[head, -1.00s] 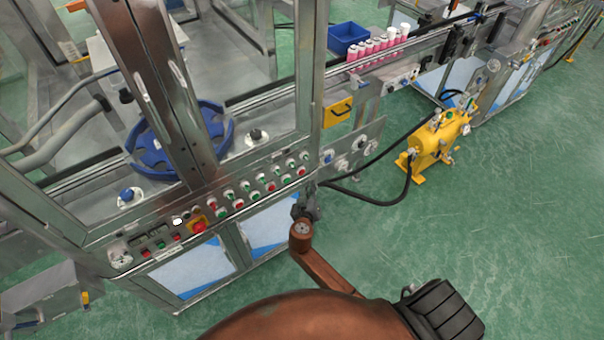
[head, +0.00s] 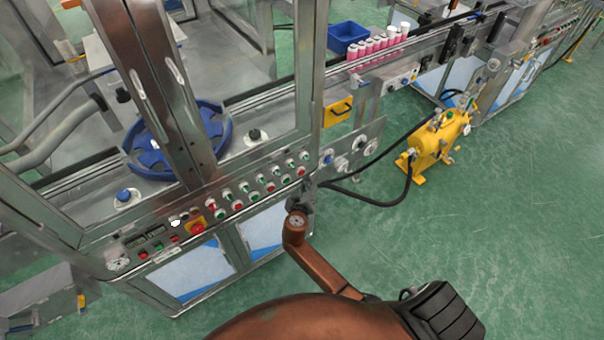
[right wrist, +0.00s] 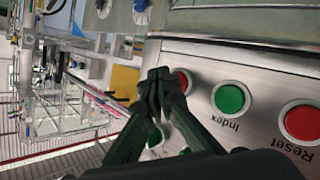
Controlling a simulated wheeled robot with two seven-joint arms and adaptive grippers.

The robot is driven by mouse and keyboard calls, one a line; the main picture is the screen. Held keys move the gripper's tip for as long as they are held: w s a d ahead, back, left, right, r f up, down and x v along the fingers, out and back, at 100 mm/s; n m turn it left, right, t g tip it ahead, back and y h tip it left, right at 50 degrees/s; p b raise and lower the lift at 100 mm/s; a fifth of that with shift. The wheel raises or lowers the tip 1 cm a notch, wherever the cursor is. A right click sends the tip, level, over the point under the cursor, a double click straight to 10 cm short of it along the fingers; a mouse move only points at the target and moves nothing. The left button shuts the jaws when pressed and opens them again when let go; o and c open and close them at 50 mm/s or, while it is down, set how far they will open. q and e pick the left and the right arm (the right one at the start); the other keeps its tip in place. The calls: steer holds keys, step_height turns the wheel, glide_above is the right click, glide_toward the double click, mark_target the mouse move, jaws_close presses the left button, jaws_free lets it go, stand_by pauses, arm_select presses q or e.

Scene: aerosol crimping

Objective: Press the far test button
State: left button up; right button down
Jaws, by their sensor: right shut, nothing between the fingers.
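The machine's control panel (head: 240,207) carries rows of red and green push buttons; no label reading test is legible in either view. My right gripper (right wrist: 160,76) is shut and empty. In the right wrist view its fingertips overlap the edge of a red button (right wrist: 182,80); I cannot tell whether they touch it. A green button (right wrist: 230,98) marked Index and a red one (right wrist: 300,122) marked Reset lie to the right. In the head view the right gripper (head: 300,196) is small and dark at the panel's right end. My left gripper is not in view.
A red emergency stop (head: 198,228) on a yellow plate sits further left on the panel. A metal frame post (head: 310,70) rises behind the panel. A yellow pump unit (head: 437,140) with black hoses stands to the right, on open green floor (head: 490,230).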

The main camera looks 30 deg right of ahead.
steer(key=shift+w, duration=0.15)
stand_by(0.8)
steer(key=shift+w+b, duration=0.3)
steer(key=shift+b, duration=0.15)
steer(key=shift+w, duration=0.35)
stand_by(0.6)
steer(key=shift+s, duration=0.8)
steer(key=shift+s, duration=0.1)
steer(key=s, duration=0.4)
steer(key=shift+s+d, duration=0.2)
steer(key=shift+s, duration=0.2)
stand_by(0.4)
